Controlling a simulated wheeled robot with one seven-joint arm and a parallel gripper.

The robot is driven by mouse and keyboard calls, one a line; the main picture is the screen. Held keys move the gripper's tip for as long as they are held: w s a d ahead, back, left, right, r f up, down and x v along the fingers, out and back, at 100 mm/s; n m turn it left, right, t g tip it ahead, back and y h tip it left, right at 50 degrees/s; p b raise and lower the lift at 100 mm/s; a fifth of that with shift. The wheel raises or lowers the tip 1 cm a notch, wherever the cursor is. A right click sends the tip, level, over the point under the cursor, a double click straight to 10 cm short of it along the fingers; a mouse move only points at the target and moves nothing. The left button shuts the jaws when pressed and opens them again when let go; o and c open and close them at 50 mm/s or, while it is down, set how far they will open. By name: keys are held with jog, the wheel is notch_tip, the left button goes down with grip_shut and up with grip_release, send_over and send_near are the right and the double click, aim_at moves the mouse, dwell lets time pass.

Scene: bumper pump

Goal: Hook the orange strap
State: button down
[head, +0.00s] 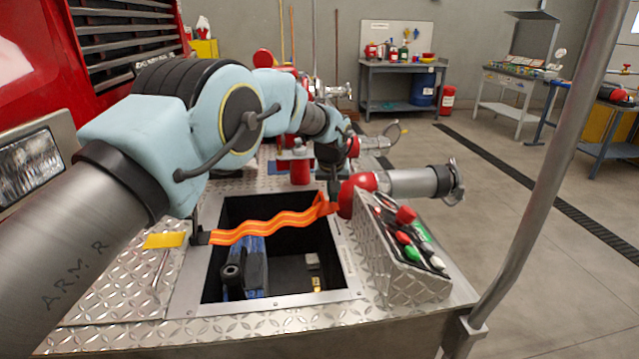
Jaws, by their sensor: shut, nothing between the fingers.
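The orange strap (262,228) has yellow stripes and runs in a wavy line over the dark open compartment (300,250) in the diamond-plate bumper. Its left end meets a small black fitting (200,238) at the compartment's left edge. Its right end rises at the far right corner, next to a red pipe fitting (357,190). My gripper (334,190) points down at that right end and is shut with nothing between its fingers. The fingertips are small and partly lost against the strap and fitting, so I cannot tell whether they touch it. No hook can be made out.
A blue-and-black nozzle-like object (245,268) lies in the compartment. A sloped control panel (405,250) with red, green and white knobs stands at its right. A silver pipe outlet (415,182) juts right. A grey pole (548,160) rises at front right. A red truck (110,60) is at left.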

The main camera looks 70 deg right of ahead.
jog(key=f, duration=0.2)
jog(key=f+b, duration=0.1)
jog(key=s+f+b, duration=0.1)
jog(key=f, duration=0.1)
jog(key=shift+s+d+f, duration=0.1)
jog(key=shift+d+f, duration=0.25)
jog(key=shift+d, duration=0.05)
jog(key=shift+r, duration=0.1)
jog(key=b+v, duration=0.2)
jog(key=v, duration=0.8)
jog(key=shift+a+r+b, duration=0.15)
jog(key=shift+r+b, duration=0.15)
jog(key=shift+b, duration=0.1)
jog(key=shift+a, duration=0.1)
